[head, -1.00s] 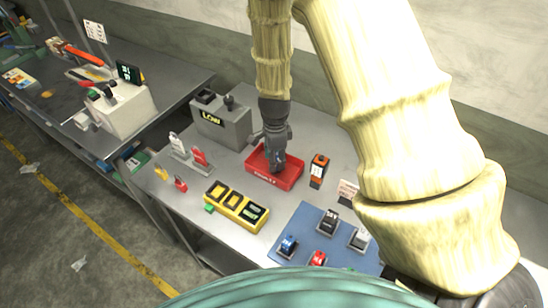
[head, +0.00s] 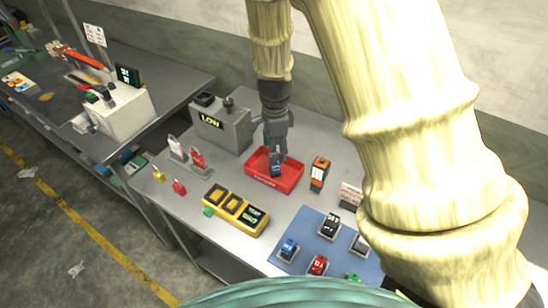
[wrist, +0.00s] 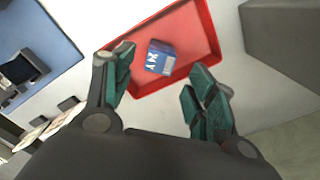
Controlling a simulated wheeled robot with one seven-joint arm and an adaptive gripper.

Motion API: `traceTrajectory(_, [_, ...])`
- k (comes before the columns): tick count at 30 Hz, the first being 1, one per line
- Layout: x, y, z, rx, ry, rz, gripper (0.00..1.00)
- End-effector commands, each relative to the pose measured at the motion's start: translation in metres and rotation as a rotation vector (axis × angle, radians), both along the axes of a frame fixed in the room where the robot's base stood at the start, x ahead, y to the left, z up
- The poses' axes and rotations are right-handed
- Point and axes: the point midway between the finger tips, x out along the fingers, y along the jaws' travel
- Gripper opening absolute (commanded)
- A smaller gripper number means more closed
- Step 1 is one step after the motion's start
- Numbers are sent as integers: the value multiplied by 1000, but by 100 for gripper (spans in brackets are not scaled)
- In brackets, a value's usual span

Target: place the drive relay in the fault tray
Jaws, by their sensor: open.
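The red tray (head: 290,182) is on the bench in the head view, and its floor and rim fill the top of the wrist view (wrist: 195,30). A blue block-shaped relay with white lettering (wrist: 158,57) lies inside the tray near its rim; I take it for the drive relay. It also shows in the head view (head: 276,168) below my gripper. My gripper (head: 276,150) points down over the tray. In the wrist view its green-padded fingers (wrist: 163,70) are spread apart, one on each side of the relay, with visible gaps.
A blue mat (head: 305,235) with several coloured relays lies in front. A yellow case (head: 235,211) is left of it. An orange-and-black block (head: 319,172) and a small sign (head: 350,195) stand right of the tray. A grey box reading LOW (head: 222,128) stands behind left.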

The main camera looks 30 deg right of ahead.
Motion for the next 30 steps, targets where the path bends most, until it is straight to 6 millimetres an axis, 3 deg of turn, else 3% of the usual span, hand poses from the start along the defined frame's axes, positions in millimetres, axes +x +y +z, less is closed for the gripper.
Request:
traceTrajectory(15, [0,0,56,0,-1,2,57])
traceTrajectory(30, [0,0,63,0,1,1,57])
